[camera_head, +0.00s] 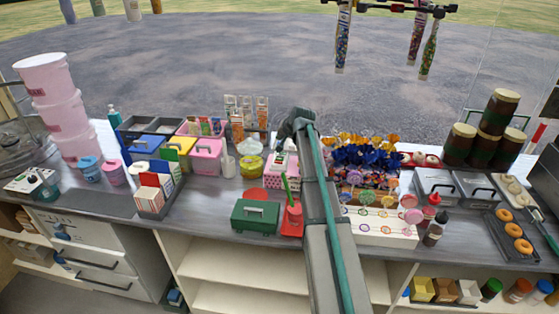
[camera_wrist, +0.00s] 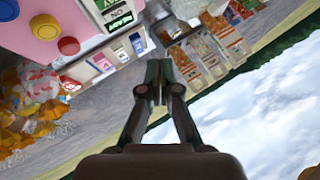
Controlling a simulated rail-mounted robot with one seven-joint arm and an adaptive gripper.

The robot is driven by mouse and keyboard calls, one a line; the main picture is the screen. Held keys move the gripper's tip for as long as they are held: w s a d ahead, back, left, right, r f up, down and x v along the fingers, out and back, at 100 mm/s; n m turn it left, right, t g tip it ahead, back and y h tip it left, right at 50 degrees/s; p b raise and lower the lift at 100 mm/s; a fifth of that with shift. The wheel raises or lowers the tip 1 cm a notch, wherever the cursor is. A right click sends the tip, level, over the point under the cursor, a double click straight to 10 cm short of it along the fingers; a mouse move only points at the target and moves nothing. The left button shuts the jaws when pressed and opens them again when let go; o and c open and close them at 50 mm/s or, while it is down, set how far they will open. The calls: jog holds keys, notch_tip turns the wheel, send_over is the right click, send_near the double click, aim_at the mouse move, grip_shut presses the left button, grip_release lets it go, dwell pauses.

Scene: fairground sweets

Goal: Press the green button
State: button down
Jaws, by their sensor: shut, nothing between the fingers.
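A pink machine (camera_wrist: 105,40) with a white front shows upside down at the upper left of the wrist view. I cannot make out a distinct green button. In the head view a pink and white box (camera_head: 281,166), apparently this machine, stands beside my arm, partly hidden by it. My gripper (camera_wrist: 157,88) is shut and empty, in the air near the machine and apart from it. In the head view my gripper (camera_head: 284,130) is small and dark above the counter.
Wrapped sweets (camera_head: 365,155) and lollipops stand right of my arm. Bottles hang from a rack (camera_head: 392,7).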

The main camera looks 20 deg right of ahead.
aim_at(280, 159)
jog(key=shift+f+b, duration=1.75)
jog(key=shift+f, duration=2.2)
jog(key=shift+f, duration=0.15)
jog(key=shift+f+b, duration=0.25)
jog(key=shift+b, duration=0.1)
jog(key=shift+f, duration=0.35)
jog(key=shift+r, duration=0.75)
jog(key=shift+r, duration=0.1)
jog(key=shift+r+p, duration=1.15)
jog(key=shift+r, duration=1.3)
